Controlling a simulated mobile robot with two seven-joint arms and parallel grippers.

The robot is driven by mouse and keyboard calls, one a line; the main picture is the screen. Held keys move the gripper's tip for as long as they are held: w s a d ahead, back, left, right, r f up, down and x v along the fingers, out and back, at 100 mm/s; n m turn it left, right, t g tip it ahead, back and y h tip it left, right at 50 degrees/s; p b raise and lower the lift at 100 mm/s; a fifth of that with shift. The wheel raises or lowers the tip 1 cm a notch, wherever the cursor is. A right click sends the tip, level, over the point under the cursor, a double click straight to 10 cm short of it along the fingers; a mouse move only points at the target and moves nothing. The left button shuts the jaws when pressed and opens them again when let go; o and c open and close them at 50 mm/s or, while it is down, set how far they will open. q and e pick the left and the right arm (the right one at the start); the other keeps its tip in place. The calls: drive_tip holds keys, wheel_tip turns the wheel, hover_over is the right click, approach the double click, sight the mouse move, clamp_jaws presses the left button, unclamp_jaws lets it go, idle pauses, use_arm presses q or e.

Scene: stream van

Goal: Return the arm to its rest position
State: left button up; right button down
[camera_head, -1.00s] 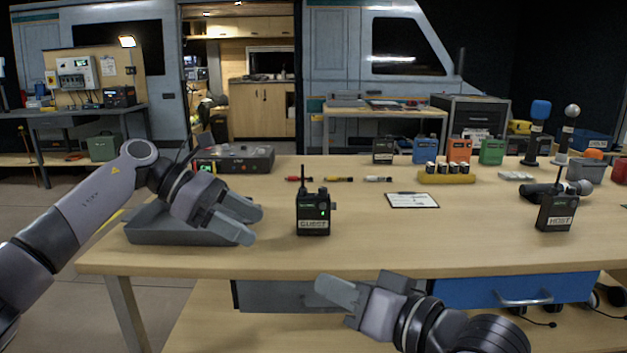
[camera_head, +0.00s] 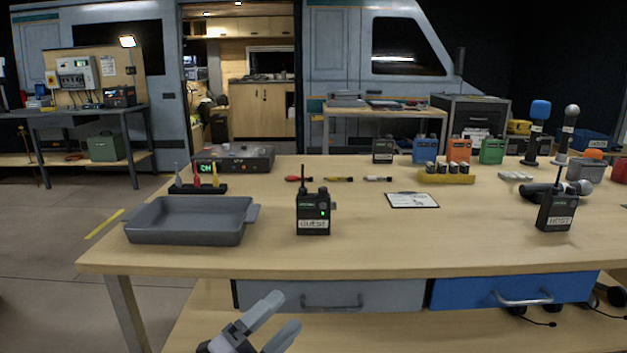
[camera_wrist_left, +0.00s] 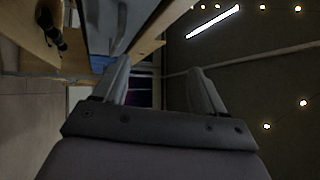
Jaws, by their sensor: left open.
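My left gripper (camera_head: 284,313) is low in front of the table, at the bottom of the head view. Its fingers are apart and point up and to the right, with nothing between them. In the left wrist view the same open fingers (camera_wrist_left: 158,80) show, with empty space between them. The rest of the left arm is out of the head view. My right gripper is not in view. The grey tray (camera_head: 188,238) stands on the table's left part and looks empty, with no gripper near it.
The wooden table (camera_head: 400,250) has a grey drawer (camera_head: 380,294) and a blue drawer (camera_head: 470,291) under its front edge, near the left gripper. A GUEST radio (camera_head: 313,213), a HOST radio (camera_head: 556,212) and a clipboard (camera_head: 411,200) are on top.

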use_arm(q)
drive_tip(key=s+a+f+n+g+y, duration=0.2)
drive_tip(key=s+a+f+n+y, duration=0.4)
drive_tip(key=s+f+n, duration=0.45)
drive_tip(key=s+a+f+n+g+y, duration=0.2)
drive_tip(key=s+a+f+n+y, duration=0.4)
drive_tip(key=s+f+n, duration=0.5)
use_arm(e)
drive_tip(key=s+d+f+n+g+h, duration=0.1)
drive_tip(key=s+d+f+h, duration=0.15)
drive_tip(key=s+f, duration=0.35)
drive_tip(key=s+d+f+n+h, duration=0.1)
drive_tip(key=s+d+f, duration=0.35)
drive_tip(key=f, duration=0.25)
use_arm(q)
wheel_tip(320, 180, up, 17)
drive_tip(key=s+a+n+y+p, duration=0.1)
drive_tip(key=a+p, duration=0.1)
drive_tip(key=p, duration=1.9)
drive_tip(key=shift+s+a+f+n+g+y, duration=0.2)
drive_tip(key=shift+a+n+g+y, duration=0.1)
drive_tip(key=shift+n+g, duration=0.1)
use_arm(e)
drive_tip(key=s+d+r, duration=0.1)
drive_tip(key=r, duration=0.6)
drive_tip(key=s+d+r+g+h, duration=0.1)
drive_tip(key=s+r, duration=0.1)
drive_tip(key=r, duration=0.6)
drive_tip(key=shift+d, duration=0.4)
